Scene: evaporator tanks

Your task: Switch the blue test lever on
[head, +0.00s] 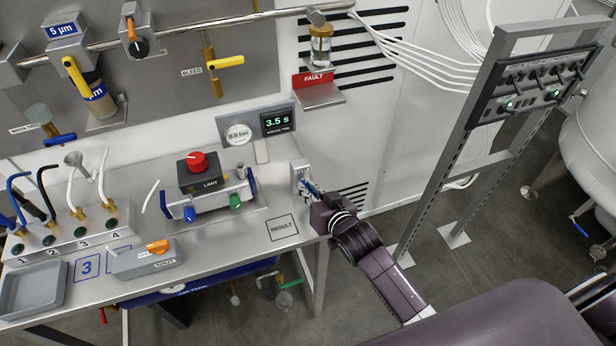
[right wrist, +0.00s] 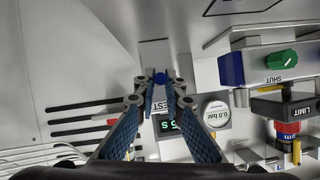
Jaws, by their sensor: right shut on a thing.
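The blue test lever (right wrist: 160,78) shows as a round blue end between my right fingertips in the right wrist view. Its grey switch box (head: 299,173) stands at the right end of the bench in the head view. My right gripper (head: 313,189) reaches it from the lower right and hides most of the lever. In the right wrist view my right gripper (right wrist: 160,86) is shut on the lever, and part of a TEST label shows behind the fingers. The lever's exact angle is hard to tell. My left gripper is not in view.
Left of the box are a display (head: 278,121) reading 3.5 s, a round gauge (head: 238,134) reading 0.0 bar, and a valve block with a red knob (head: 197,161). A RESULT square (head: 282,227) lies bare nearby. A metal rack (head: 430,190) stands right of my arm.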

